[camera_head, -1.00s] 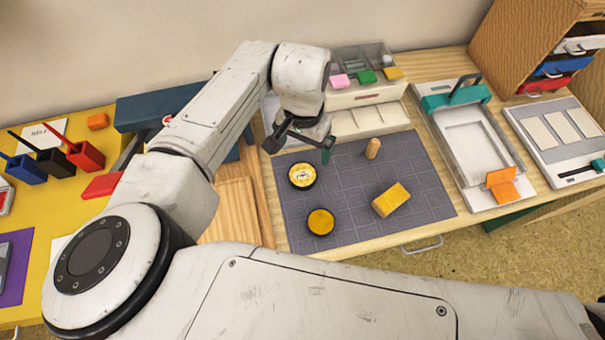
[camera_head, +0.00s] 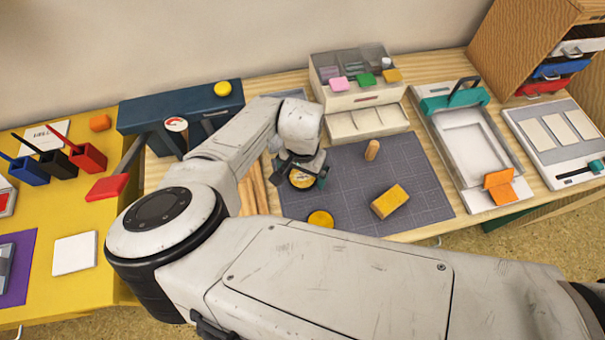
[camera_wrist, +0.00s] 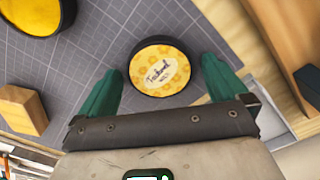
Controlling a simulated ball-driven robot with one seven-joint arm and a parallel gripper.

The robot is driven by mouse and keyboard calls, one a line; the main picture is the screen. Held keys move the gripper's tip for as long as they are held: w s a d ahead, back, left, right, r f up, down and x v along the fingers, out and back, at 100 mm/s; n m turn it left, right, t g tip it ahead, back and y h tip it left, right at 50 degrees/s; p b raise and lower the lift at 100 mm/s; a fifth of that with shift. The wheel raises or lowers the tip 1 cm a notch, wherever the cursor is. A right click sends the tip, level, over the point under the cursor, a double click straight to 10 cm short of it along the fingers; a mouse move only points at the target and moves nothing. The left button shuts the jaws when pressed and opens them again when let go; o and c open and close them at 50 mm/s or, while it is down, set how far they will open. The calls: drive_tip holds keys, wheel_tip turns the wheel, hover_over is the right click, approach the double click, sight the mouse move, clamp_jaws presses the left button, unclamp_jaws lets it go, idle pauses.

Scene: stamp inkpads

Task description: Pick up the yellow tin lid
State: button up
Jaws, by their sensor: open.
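A round black-edged lid with a yellow floral label and lettering (camera_wrist: 160,70) lies flat on the grey gridded mat (camera_wrist: 100,30). In the wrist view it sits between the two green fingertips of my gripper (camera_wrist: 160,72), which is open, with a gap on each side. In the head view my gripper (camera_head: 302,170) is over this lid (camera_head: 301,181) and partly hides it. A plain yellow round pad in a black rim (camera_head: 320,218) lies nearer the mat's front edge, partly hidden by my arm; it also shows in the wrist view (camera_wrist: 32,12).
A yellow block (camera_head: 389,202) and a small wooden peg (camera_head: 372,150) stand on the mat (camera_head: 425,190). A white drawer unit (camera_head: 355,98) is behind, a white tray (camera_head: 470,150) to the right.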

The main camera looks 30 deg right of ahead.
drive_tip(key=shift+c, duration=0.4)
drive_tip(key=c, duration=0.9)
